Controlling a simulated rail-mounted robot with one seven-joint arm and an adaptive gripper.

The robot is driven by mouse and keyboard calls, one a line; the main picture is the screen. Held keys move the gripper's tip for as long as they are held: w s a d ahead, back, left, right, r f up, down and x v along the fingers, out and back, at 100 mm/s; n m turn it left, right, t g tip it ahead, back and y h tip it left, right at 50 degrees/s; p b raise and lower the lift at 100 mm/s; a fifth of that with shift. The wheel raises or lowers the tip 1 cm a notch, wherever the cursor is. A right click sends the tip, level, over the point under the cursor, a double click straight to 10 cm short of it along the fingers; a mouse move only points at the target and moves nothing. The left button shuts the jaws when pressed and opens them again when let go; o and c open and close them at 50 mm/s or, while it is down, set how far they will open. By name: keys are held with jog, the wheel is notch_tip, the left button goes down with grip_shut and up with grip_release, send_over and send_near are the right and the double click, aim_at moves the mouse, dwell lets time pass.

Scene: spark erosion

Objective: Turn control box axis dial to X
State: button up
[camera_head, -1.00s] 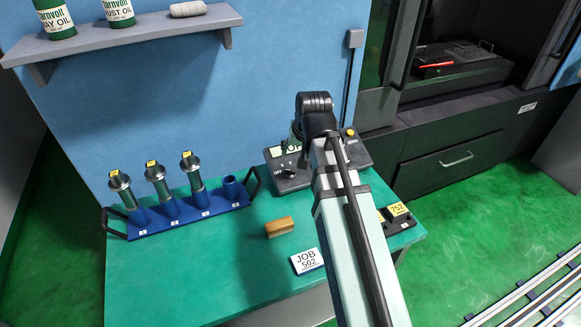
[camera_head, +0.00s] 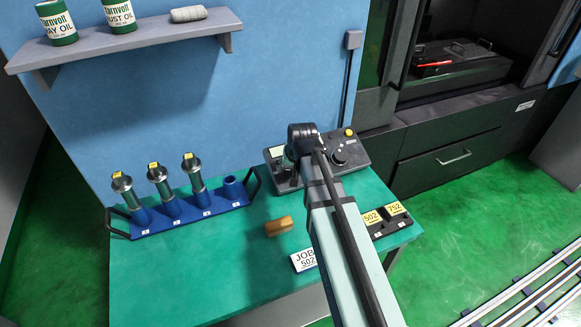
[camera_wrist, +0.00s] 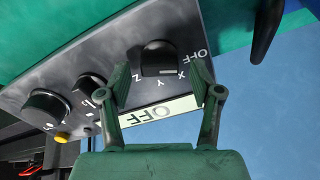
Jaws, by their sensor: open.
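The control box (camera_head: 352,146) stands at the back right of the green table. Its axis dial (camera_wrist: 158,60) shows in the wrist view as a black knob with OFF, X, Y and Z printed around it. The small display (camera_wrist: 160,112) on the box reads OFF. I cannot clearly tell which mark the dial's pointer meets. My gripper (camera_wrist: 162,84) is open, its two green fingers spread either side of the dial's near side, without clear contact. In the head view my wrist hides the axis dial, and my gripper's fingertips are hard to make out.
Two other knobs (camera_wrist: 46,108) (camera_wrist: 91,88) and a yellow button (camera_wrist: 62,137) share the panel.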

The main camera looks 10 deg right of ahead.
jog(key=shift+f, duration=0.15)
jog(key=c, duration=1.1)
jog(key=shift+c, duration=0.2)
jog(key=shift+m, duration=0.4)
jog(key=m, duration=0.3)
jog(key=shift+b, duration=0.3)
jog(key=shift+d+m, duration=0.1)
jog(key=shift+m, duration=2.4)
